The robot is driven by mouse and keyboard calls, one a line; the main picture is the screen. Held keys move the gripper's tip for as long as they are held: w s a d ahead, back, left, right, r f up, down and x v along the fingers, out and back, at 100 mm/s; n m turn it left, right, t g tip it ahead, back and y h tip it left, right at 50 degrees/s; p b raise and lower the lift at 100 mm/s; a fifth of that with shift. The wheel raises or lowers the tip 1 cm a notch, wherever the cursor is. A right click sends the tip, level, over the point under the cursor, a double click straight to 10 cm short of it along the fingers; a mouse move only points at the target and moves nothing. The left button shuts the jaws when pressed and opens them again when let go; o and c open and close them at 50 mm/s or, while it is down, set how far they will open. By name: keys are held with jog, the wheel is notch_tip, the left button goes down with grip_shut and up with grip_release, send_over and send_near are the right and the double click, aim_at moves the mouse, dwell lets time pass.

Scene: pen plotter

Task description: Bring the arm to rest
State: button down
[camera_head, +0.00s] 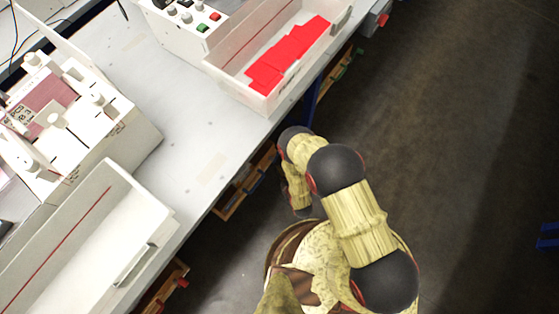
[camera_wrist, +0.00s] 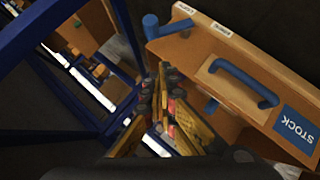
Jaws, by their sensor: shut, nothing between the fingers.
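My arm, in pale yellow covers with black joints, is bent over the floor beside the table edge in the head view. Its far end points down next to the table, and my gripper cannot be made out clearly there. In the wrist view my gripper (camera_wrist: 166,108) shows at the middle, with its yellow-and-black fingers together and nothing held. The fingers appear in front of a wooden drawer box (camera_wrist: 200,62) with a blue handle (camera_wrist: 243,82) and a blue STOCK label (camera_wrist: 298,128). Whether they touch it cannot be told.
The grey table (camera_head: 190,140) carries a white plotter machine (camera_head: 75,120), an empty white tray (camera_head: 75,250), a white tray (camera_head: 233,85) with red cards (camera_head: 285,55), and a button box (camera_head: 185,22). Blue frame bars (camera_wrist: 45,28) stand left in the wrist view.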

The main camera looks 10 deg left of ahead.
jog(key=shift+v, duration=0.95)
jog(key=shift+s+f, duration=0.1)
jog(key=s+d+f+m+g+h, duration=0.2)
jog(key=s+d+f+g, duration=0.2)
jog(key=s, duration=0.2)
jog(key=s+d+f+m+g+h, duration=0.2)
jog(key=s+d+f+g+h, duration=0.15)
jog(key=s+d, duration=0.2)
jog(key=w+d+r+m+g+h, duration=0.1)
jog(key=w+r+m+g, duration=0.15)
jog(key=r, duration=1.25)
jog(key=w+d+r+m+g, duration=0.1)
jog(key=w+r+m, duration=0.15)
jog(key=r, duration=1.25)
jog(key=w+d+r+m+g+h, duration=0.1)
jog(key=w+r+m, duration=0.15)
jog(key=r, duration=1.25)
jog(key=s+d+r+m+t, duration=0.1)
jog(key=d+r, duration=0.4)
jog(key=r, duration=0.8)
jog(key=s+d+r+m+t, duration=0.2)
jog(key=s+d+r+t, duration=0.2)
jog(key=r, duration=0.9)
jog(key=s+d+r+m+t+y, duration=0.1)
jog(key=d+r, duration=0.4)
jog(key=r, duration=0.8)
jog(key=shift+s+d+m+t, duration=0.35)
jog(key=shift+s+m+t, duration=0.45)
jog(key=shift+t, duration=0.2)
